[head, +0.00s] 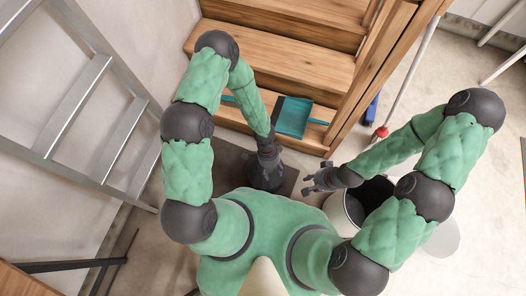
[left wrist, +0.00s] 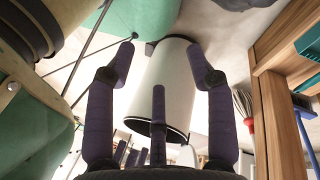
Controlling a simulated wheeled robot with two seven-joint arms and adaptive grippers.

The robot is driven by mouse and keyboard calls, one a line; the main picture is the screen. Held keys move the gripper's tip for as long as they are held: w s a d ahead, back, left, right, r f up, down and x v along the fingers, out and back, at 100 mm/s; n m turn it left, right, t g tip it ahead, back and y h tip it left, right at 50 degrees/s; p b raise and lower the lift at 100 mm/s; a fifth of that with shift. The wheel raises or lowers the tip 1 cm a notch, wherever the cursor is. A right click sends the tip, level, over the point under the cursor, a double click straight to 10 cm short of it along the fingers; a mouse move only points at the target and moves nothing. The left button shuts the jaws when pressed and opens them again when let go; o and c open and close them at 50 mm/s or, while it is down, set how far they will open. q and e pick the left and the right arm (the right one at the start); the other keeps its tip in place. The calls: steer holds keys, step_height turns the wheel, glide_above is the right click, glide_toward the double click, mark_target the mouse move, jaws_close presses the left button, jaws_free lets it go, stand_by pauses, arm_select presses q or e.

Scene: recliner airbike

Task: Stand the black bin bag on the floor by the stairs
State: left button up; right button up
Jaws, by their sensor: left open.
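A dark, lumpy shape (head: 265,177) that looks like the black bin bag stands on a dark mat at the foot of the wooden stairs (head: 285,75) in the head view. My left gripper (head: 268,156) is right above it and partly covers it; I cannot tell whether they touch. In the left wrist view my left gripper (left wrist: 162,62) has its fingers spread with nothing between them, and the bag cannot be made out. My right gripper (head: 312,181) is open and empty, to the right of the dark shape and near the white bin (head: 341,213).
The white bin, dark inside, also shows in the left wrist view (left wrist: 170,80). A teal dustpan (head: 293,117) lies on the bottom step. A metal ladder (head: 90,85) stands at the left. A red-ended pole (head: 381,131) and a blue object (head: 371,108) are right of the stairs.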

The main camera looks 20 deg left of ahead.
arm_select(q)
steer(key=s+a+r+n+t, duration=0.1)
steer(key=r+n, duration=0.2)
steer(key=n, duration=0.3)
steer(key=a+r+n+t+h, duration=0.1)
steer(key=a+r+n+t, duration=0.1)
steer(key=n, duration=0.5)
steer(key=shift+s+a+r, duration=0.2)
steer(key=shift+s+r, duration=0.15)
steer(key=shift+r, duration=0.45)
